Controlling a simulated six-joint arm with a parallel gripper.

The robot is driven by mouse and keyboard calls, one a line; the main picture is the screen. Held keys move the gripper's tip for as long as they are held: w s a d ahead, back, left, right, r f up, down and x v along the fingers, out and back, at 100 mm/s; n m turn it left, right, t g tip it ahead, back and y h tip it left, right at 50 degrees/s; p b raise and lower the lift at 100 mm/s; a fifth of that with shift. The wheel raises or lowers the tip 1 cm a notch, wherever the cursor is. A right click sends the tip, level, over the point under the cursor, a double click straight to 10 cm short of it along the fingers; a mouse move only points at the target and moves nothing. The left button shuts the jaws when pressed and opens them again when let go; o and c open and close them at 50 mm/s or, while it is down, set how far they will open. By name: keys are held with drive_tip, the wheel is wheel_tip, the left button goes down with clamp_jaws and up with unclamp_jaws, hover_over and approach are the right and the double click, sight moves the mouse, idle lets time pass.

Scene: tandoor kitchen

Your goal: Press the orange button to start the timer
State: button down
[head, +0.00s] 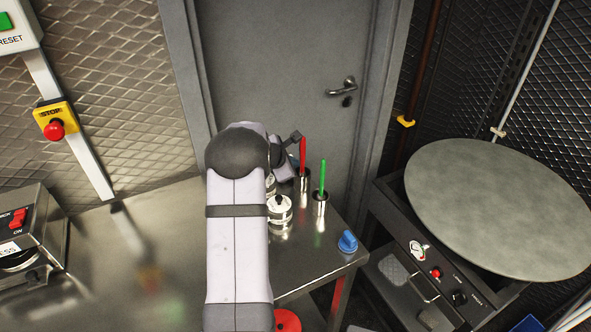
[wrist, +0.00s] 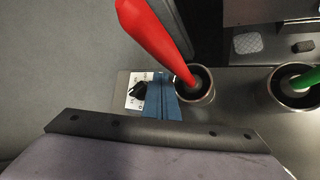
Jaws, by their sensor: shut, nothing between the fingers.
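No orange button can be made out in either view. In the wrist view, my gripper (wrist: 163,103) shows as blue fingers held together, with nothing between them. A small white plate with dark marks (wrist: 134,98) and a black knob-like part (wrist: 138,89) shows just left of the fingers, partly covered by them; I cannot tell whether it is the timer or whether they touch. In the head view my arm covers the middle of the counter, and my fingertips are hidden.
A red-handled tool (head: 303,158) and a green-handled tool (head: 322,176) stand in metal cups close to my gripper. A red stop button (head: 54,130) is on the left wall.

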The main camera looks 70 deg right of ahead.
idle(0.4)
drive_tip(key=shift+r+p, duration=0.75)
drive_tip(key=shift+r, duration=0.05)
drive_tip(key=shift+r, duration=0.15)
drive_tip(key=shift+r+p, duration=2.15)
drive_tip(key=shift+r, duration=0.25)
drive_tip(key=w+a+m+t+y, duration=0.1)
drive_tip(key=w+a, duration=0.5)
drive_tip(key=a, duration=0.4)
drive_tip(key=w+a+m+y, duration=0.1)
drive_tip(key=w+a+m, duration=0.1)
drive_tip(key=w+a, duration=0.6)
drive_tip(key=w+a+m+t+y, duration=0.1)
drive_tip(key=w+a+y, duration=0.15)
drive_tip(key=a, duration=0.85)
drive_tip(key=s+a+m+y, duration=0.1)
drive_tip(key=s+a, duration=0.3)
drive_tip(key=a, duration=1.2)
drive_tip(key=s+a+f+m+y, duration=0.1)
drive_tip(key=s+a+m+y, duration=0.1)
drive_tip(key=a, duration=1.4)
drive_tip(key=shift+s+a+g+y, duration=0.35)
drive_tip(key=shift+s+y, duration=0.4)
drive_tip(key=shift+s, duration=0.5)
